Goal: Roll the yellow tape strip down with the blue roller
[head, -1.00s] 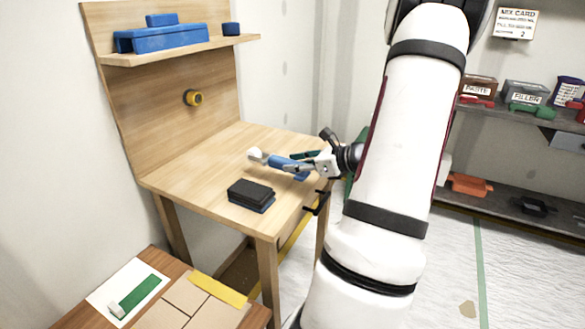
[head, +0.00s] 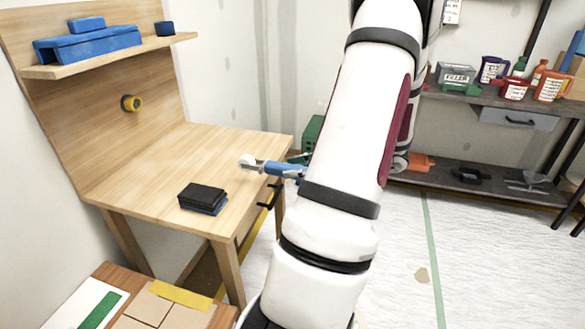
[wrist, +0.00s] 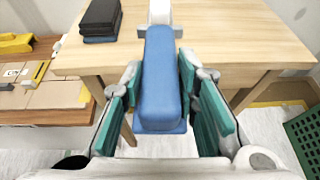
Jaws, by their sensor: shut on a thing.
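My gripper (wrist: 160,95) is shut on the blue roller (wrist: 161,75) by its handle. In the head view the roller (head: 282,168) juts out past my arm, with its pale head (head: 247,161) pointing left over the wooden workbench (head: 150,160). The yellow tape strip (head: 180,296) lies on cardboard pieces on a low wooden table at the lower left. In the wrist view a yellow piece, perhaps this strip, shows at the left (wrist: 30,71), far from the roller.
A black and blue block stack (head: 203,197) lies on the bench. A blue tool (head: 88,42) sits on the bench shelf. A green strip (head: 100,311) lies on white paper at lower left. Shelves with tubs (head: 497,92) stand at the right. The floor between is clear.

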